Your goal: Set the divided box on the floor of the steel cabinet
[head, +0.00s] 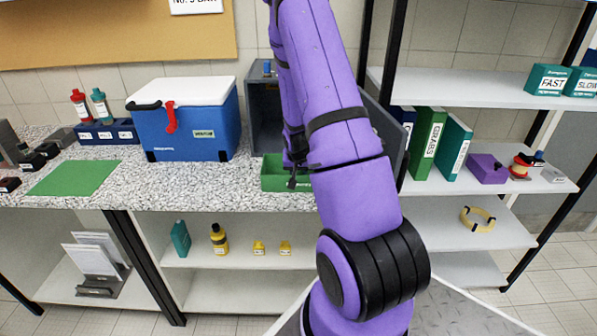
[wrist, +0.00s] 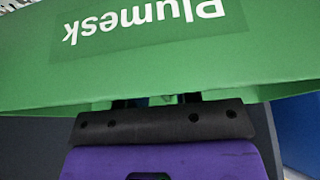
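The divided box is green, and it shows in the head view (head: 274,178) at the counter's front, before the steel cabinet (head: 266,118). The cabinet is grey and stands open, mostly hidden behind my arm. In the wrist view the box's labelled wall (wrist: 200,70) fills most of the picture, with its text upside down. My gripper (wrist: 160,101) is at the box's top edge, its dark fingertips on either side of a narrow green part, seemingly shut on it. The fingertips are largely hidden behind the wall. I cannot tell whether the box touches the counter.
A blue cooler with a white lid (head: 190,120) stands left of the cabinet. The cabinet door (head: 388,137) stands open on the right. Red and teal bottles, a green mat (head: 75,178) and small dark blocks are further left. A shelf with binders (head: 428,140) is on the right.

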